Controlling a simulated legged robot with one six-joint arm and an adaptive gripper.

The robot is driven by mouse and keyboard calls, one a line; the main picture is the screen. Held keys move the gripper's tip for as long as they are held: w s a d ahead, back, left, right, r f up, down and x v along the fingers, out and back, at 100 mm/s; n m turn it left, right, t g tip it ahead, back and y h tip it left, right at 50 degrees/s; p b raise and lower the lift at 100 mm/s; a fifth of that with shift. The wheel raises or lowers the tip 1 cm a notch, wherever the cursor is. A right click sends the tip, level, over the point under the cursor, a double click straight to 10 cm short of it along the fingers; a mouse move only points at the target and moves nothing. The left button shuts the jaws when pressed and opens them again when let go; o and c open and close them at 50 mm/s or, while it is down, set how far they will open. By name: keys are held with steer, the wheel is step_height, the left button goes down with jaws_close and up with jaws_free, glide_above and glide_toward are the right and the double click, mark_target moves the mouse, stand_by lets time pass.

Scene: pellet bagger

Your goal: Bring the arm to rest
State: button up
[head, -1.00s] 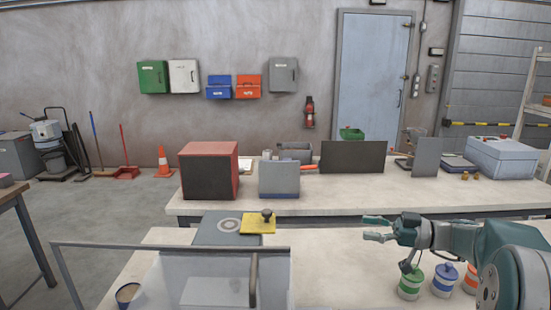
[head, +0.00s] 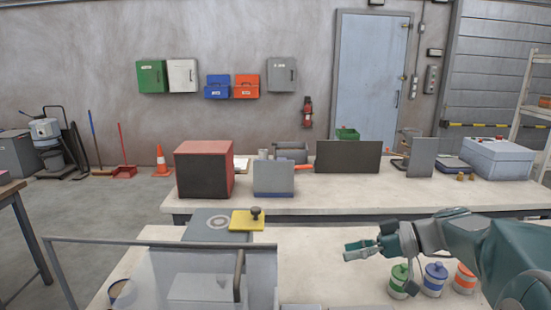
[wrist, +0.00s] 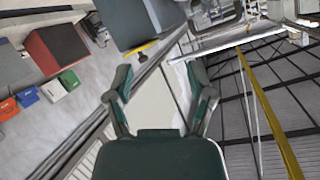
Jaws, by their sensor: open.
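My gripper (head: 359,250) is open and empty in the head view, held above the near bench (head: 330,270) with its fingers pointing left. In the wrist view my gripper (wrist: 163,92) shows its two fingers spread apart with nothing between them. My arm reaches in from the lower right of the head view. Below and right of my gripper stand a green-banded canister (head: 398,283), a blue-banded canister (head: 434,281) and an orange-banded canister (head: 465,279).
A clear-sided bin (head: 190,270) with a handle stands at the lower left. A yellow plate with a knob (head: 247,219) lies behind it. The back bench (head: 370,196) holds a red box (head: 205,169), dark panels and a pale box (head: 498,158).

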steer(key=s+f+m+t+h, duration=0.1)
steer(key=s+f+m+h, duration=0.2)
steer(key=s, duration=0.7)
steer(key=s+f+m+t+h, duration=0.2)
steer(key=s+f+m+h, duration=0.1)
steer(key=s+m+h, duration=0.5)
steer(key=s+h, duration=0.2)
steer(key=s, duration=0.1)
steer(key=shift+d+f+h, duration=0.2)
steer(key=shift+d+h, duration=0.1)
steer(key=shift+d, duration=0.05)
steer(key=shift+d, duration=0.3)
steer(key=shift+a, duration=0.2)
